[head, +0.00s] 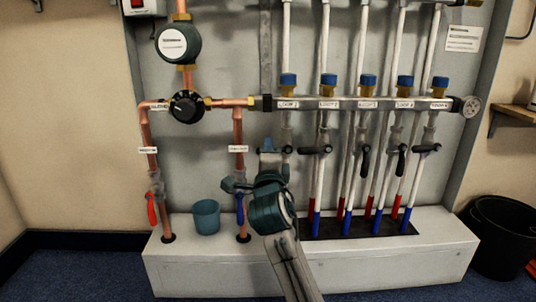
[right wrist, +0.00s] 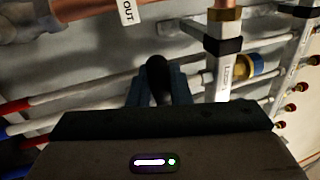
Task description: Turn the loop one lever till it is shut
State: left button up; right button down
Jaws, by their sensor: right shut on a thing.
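The loop one valve sits under the label marked loop 1 (head: 287,104), at the left end of the grey manifold bar (head: 305,103). My right gripper (head: 269,148) is in front of the wall just left of that valve. In the right wrist view its bluish fingers (right wrist: 159,88) are shut around a black lever (right wrist: 157,72), whose rounded end shows between them. In the head view the gripper hides most of this lever, so its exact angle cannot be told there. My left gripper is not in view.
The loop 2 lever (head: 316,150) and loop 5 lever (head: 427,148) lie sideways; the loop 3 (head: 366,162) and loop 4 (head: 401,162) levers hang down. Copper pipes with a red lever (head: 151,209) stand left. A teal cup (head: 206,216) stands on the white ledge (head: 380,265).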

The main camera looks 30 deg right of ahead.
jog(key=shift+r, duration=0.2)
jog(key=c, duration=1.4)
grip_release()
jog(key=shift+f, duration=0.1)
